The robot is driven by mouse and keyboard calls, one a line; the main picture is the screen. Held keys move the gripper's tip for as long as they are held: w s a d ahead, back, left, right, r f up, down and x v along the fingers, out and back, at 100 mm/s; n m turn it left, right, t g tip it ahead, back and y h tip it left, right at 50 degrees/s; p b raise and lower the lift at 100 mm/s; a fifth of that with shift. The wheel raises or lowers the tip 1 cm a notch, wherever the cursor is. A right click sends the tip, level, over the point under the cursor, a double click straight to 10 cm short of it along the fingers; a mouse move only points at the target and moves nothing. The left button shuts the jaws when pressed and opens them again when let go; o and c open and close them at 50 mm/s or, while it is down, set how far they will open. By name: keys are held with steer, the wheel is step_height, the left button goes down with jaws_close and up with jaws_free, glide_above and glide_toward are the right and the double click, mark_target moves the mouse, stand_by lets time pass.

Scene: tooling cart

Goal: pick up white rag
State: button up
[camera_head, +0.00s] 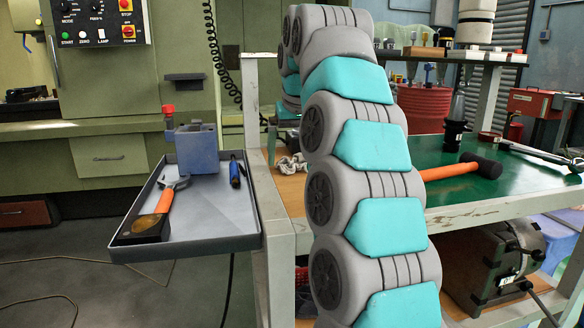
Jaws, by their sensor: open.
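A crumpled white rag (291,165) lies on the brown top of the cart, just left of my arm's lower links. Its right part is hidden behind my arm. My arm rises in the foreground, bends over at the top and comes down behind itself. My gripper (273,143) is partly in view at the far end of the arm, just above and left of the rag, and it is open. Most of it is hidden by my own arm and the cart post, so I cannot tell whether it touches the rag.
A grey side tray (215,214) holds a blue-grey block (197,148), an orange-handled tool (165,200) and a dark blue tool (235,172). An upright cart post (251,105) stands beside the rag. An orange-handled mallet (450,171) lies on the green mat (500,190) at right.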

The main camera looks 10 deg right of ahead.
mark_target(290, 155)
steer(key=c, duration=1.2)
step_height(290, 155, up, 4)
steer(key=p, duration=0.3)
steer(key=shift+f, duration=0.2)
steer(key=shift+s+r, duration=0.15)
steer(key=s+b, duration=0.1)
steer(key=s, duration=0.4)
steer(key=s+a, duration=0.1)
steer(key=s, duration=0.4)
steer(key=s+r+b, duration=0.1)
steer(key=s, duration=0.4)
steer(key=shift+s+a+b, duration=0.3)
steer(key=shift+s, duration=0.05)
